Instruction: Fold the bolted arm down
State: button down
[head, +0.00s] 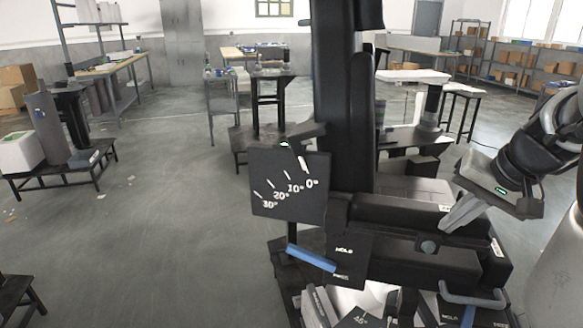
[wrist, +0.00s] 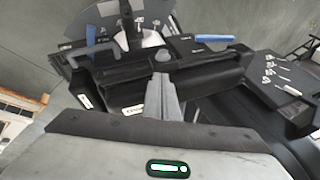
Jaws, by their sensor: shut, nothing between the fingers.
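A black lift column (head: 343,110) stands in the middle of the head view. Black horizontal beams (head: 400,213) run from its foot to the right; I cannot tell which part is the bolted arm. An angle plate (head: 290,184) marked 0° to 30° faces me on the left, with a white pointer near 0°. My gripper (head: 449,224) is shut and empty, its fingertips close over the beams; contact cannot be told. Its fingers also fill the centre of the wrist view (wrist: 163,82).
A blue handle (head: 311,258) sits beside a panel marked HOLD. A grey-blue bar handle (head: 472,296) is at the lower right. A second dial plate (head: 362,318) marked 45° is below.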

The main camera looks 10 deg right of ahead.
jog(key=f, duration=0.1)
jog(key=f+b, duration=0.2)
jog(key=shift+s+d, duration=0.25)
